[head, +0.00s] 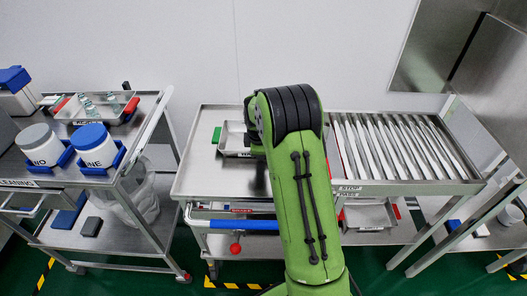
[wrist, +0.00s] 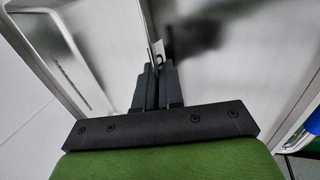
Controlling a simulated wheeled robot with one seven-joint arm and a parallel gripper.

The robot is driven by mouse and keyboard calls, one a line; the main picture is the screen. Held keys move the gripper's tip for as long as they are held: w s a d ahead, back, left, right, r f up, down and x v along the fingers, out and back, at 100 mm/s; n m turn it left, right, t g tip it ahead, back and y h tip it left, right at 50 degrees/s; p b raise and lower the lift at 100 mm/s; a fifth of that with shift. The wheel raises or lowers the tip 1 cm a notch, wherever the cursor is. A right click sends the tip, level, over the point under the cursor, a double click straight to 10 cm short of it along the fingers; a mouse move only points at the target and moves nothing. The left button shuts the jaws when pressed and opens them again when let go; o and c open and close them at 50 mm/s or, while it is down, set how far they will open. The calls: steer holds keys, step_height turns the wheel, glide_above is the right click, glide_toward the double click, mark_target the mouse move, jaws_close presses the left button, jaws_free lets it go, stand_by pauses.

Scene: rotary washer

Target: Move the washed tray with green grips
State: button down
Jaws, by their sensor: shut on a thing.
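A shallow steel tray (head: 234,139) with a green grip (head: 217,136) at its left end lies over the left part of the middle steel cart. My arm covers its right part, so its other end is hidden. No green grip shows in that view. I cannot tell whether the tray touches the surface.
A blue bar (head: 244,225) runs along the middle cart's front. Bare steel (head: 205,180) shows at its front left.

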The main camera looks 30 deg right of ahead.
steer(key=shift+w+a, duration=0.4)
steer(key=shift+a, duration=0.15)
steer(key=c, duration=1.2)
jaws_free()
steer(key=shift+s, duration=0.1)
steer(key=p+v, duration=0.4)
steer(key=v, duration=1.1)
steer(key=shift+s+a+r, duration=0.1)
steer(key=shift+r, duration=0.3)
